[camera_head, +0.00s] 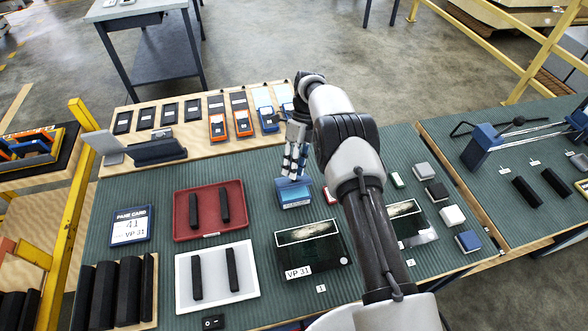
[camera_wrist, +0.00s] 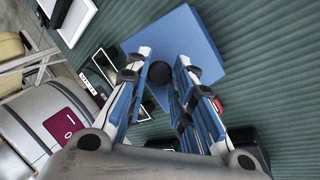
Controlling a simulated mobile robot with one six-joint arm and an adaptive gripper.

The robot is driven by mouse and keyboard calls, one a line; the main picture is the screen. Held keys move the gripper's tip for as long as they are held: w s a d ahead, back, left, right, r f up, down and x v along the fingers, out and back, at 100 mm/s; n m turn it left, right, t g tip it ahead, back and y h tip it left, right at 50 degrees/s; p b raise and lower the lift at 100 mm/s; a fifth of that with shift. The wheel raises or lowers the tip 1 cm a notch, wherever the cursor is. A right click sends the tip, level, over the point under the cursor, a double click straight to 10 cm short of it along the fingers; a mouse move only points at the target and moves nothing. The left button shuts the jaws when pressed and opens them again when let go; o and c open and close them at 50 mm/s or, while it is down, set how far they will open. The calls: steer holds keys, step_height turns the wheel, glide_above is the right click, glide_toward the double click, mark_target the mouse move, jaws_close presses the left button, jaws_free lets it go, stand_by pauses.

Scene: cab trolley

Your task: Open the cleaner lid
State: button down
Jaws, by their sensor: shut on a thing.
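The cleaner (camera_head: 296,201) is a small blue box with a pale label on its front, on the green ribbed mat near the middle of the bench. In the wrist view its blue square lid (camera_wrist: 205,35) fills the upper middle, with a round black knob (camera_wrist: 159,73) on top. My gripper (camera_head: 292,177) is directly above the cleaner, pointing down. In the wrist view, the fingers of my gripper (camera_wrist: 162,62) are on either side of the knob, shut on it. The fingers hide part of the lid. I cannot tell whether the lid is raised.
A dark VP 31 panel (camera_head: 312,254) lies in front of the cleaner. A red tray (camera_head: 181,212) and a white tray (camera_head: 213,289) holding black bars are left. Several small blocks (camera_head: 452,216) sit right of my arm. Several devices (camera_head: 242,122) line the wooden board behind.

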stand_by(0.3)
steer(key=c, duration=1.4)
jaws_free()
step_height(320, 180, up, 10)
steer(key=shift+o, duration=0.2)
